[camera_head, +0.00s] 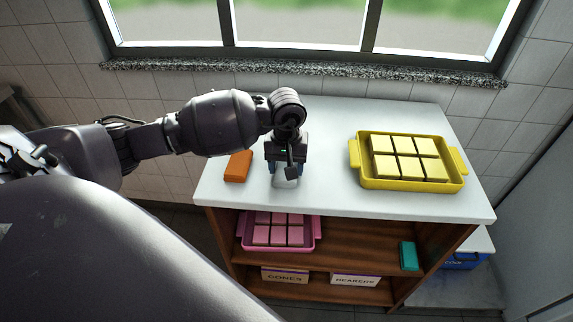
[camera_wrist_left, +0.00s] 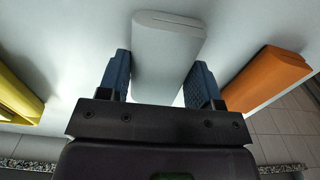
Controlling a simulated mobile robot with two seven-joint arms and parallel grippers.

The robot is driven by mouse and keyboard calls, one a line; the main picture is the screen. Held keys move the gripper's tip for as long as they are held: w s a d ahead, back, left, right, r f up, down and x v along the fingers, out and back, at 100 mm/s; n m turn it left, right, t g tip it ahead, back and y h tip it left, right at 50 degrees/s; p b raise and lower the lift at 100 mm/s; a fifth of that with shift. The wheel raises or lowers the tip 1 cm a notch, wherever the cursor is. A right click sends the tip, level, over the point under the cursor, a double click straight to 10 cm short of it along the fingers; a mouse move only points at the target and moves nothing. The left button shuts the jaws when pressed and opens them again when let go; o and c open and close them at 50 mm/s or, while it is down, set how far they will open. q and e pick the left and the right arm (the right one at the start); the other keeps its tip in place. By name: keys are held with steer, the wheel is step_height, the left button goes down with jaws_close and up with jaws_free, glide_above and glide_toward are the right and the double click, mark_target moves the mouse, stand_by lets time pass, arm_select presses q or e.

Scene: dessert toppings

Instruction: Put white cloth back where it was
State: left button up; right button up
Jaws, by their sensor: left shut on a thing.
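The white cloth (camera_wrist_left: 166,55) is a folded, rounded block between the two blue fingers of my left gripper (camera_wrist_left: 160,85) in the left wrist view. In the head view my left gripper (camera_head: 285,172) points down over the white top near its front left part. The lower end of the white cloth (camera_head: 286,182) shows just below the fingers. The gripper is shut on it. I cannot tell whether the cloth touches the top. My right gripper is not in view.
An orange folded cloth (camera_head: 238,166) lies just left of the gripper. A yellow tray (camera_head: 411,186) with several pale yellow blocks stands to the right on the white top (camera_head: 325,120). Below, the shelf holds a pink tray (camera_head: 279,249) and a teal cloth (camera_head: 408,256). The middle of the top is clear.

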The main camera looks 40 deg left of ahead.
arm_select(q)
steer(key=shift+f, duration=0.1)
steer(key=shift+f, duration=0.1)
steer(key=o, duration=0.9)
step_height(320, 180, up, 12)
steer(key=shift+r, duration=0.2)
stand_by(0.3)
